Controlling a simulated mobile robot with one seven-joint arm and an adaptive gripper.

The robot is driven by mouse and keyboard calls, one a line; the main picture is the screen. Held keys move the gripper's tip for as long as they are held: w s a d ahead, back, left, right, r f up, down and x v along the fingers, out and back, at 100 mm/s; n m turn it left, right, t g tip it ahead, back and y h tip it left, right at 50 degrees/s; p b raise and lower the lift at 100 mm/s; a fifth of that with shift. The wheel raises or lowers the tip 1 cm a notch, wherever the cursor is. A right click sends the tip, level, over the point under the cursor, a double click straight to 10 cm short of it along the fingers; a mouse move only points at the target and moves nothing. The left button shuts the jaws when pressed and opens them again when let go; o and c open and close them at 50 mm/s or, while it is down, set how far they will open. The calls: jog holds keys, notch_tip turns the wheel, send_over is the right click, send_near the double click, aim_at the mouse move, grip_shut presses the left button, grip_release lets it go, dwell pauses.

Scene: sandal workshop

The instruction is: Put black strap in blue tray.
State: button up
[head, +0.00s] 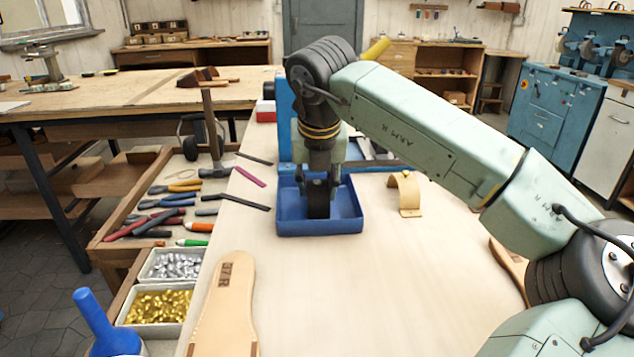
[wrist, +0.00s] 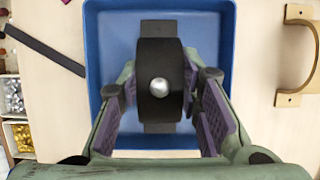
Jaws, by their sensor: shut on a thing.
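My gripper (head: 318,184) points down over the blue tray (head: 290,229) on the light table. It is shut on a black strap (head: 317,205). In the wrist view the strap (wrist: 159,52) is a dark curved band with a round silver stud, between the purple pads of my gripper (wrist: 160,100). The tray (wrist: 215,30) lies beneath and around it in that view. The strap's lower end shows inside the tray's outline; I cannot tell whether it touches the tray floor.
Another black strap (head: 247,202) and a magenta strap (head: 250,177) lie left of the tray. A tan arched piece (head: 405,192) stands right of it. A sole-shaped wooden piece (head: 228,300) lies in front. A hammer (head: 212,135) stands at the back left. The table's middle is clear.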

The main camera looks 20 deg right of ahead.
jog(key=shift+f+b, duration=0.3)
jog(key=shift+b, duration=0.05)
dwell(0.3)
jog(key=o, duration=1)
jog(key=shift+c, duration=0.2)
jog(key=shift+o, duration=0.2)
jog(key=o, duration=0.4)
jog(key=shift+c, duration=0.2)
jog(key=shift+r, duration=0.1)
jog(key=shift+r+p, duration=2.1)
jog(key=shift+r, duration=1.35)
